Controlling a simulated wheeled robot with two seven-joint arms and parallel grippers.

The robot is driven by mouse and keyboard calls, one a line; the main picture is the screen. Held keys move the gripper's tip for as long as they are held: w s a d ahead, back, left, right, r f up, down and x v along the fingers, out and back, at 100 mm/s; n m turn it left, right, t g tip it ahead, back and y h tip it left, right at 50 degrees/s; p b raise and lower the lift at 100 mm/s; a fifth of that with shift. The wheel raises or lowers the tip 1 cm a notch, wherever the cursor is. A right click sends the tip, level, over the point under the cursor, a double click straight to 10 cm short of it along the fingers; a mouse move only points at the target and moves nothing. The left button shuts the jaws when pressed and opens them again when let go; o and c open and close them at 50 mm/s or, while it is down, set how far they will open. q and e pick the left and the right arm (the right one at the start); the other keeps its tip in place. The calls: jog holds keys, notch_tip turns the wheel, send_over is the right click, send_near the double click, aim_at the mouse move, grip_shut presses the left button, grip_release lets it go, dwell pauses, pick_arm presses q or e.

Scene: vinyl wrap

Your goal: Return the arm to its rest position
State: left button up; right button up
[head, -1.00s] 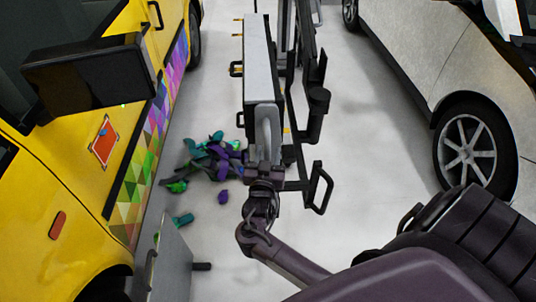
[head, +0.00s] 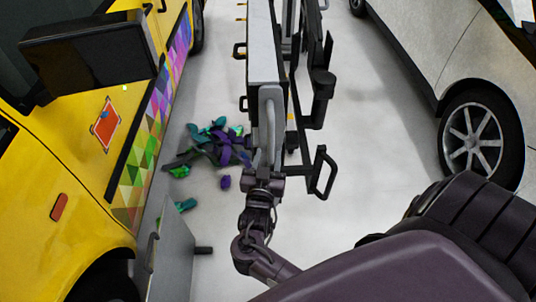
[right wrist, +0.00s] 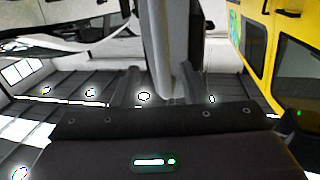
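My right arm comes in from the lower right of the head view. Its gripper (head: 264,168) is at the near end of a tall rack or cart (head: 262,45), by a grey curved bar (head: 270,105). In the right wrist view the two dark fingers of this gripper (right wrist: 158,88) stand apart. The grey bar (right wrist: 158,45) shows between or just beyond them; whether they touch it cannot be told. My left gripper is not in view.
A yellow vehicle (head: 60,160) with a colored patterned strip stands left. A silver car (head: 430,60) stands right. Purple and teal scraps (head: 220,148) lie on the floor. A grey panel (head: 175,255) stands at lower left.

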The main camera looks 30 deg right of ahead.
dwell(0.6)
jog(key=s+a+f+n+g+y, duration=0.1)
jog(key=s+a+f+n+y, duration=0.15)
jog(key=f, duration=0.75)
jog(key=s+a+f+n+g+y, duration=0.1)
jog(key=s+f+n+g+y, duration=0.15)
jog(key=f, duration=0.75)
jog(key=s+a+f+n+y, duration=0.1)
jog(key=s+f+n+y, duration=0.25)
jog(key=f, duration=0.65)
jog(key=s+f+g+y, duration=0.1)
jog(key=s+f+g, duration=0.1)
jog(key=s+f, duration=0.3)
jog(key=s+f+n+g+y, duration=0.1)
jog(key=s+f+g, duration=0.2)
jog(key=s, duration=1.1)
jog(key=s+a+f+n+g+y, duration=0.1)
jog(key=s+f+g, duration=0.2)
jog(key=s+f, duration=0.5)
jog(key=shift+s+f+y, duration=0.15)
jog(key=shift+s+y, duration=0.2)
jog(key=shift+s, duration=0.3)
jog(key=shift+n+g, duration=0.25)
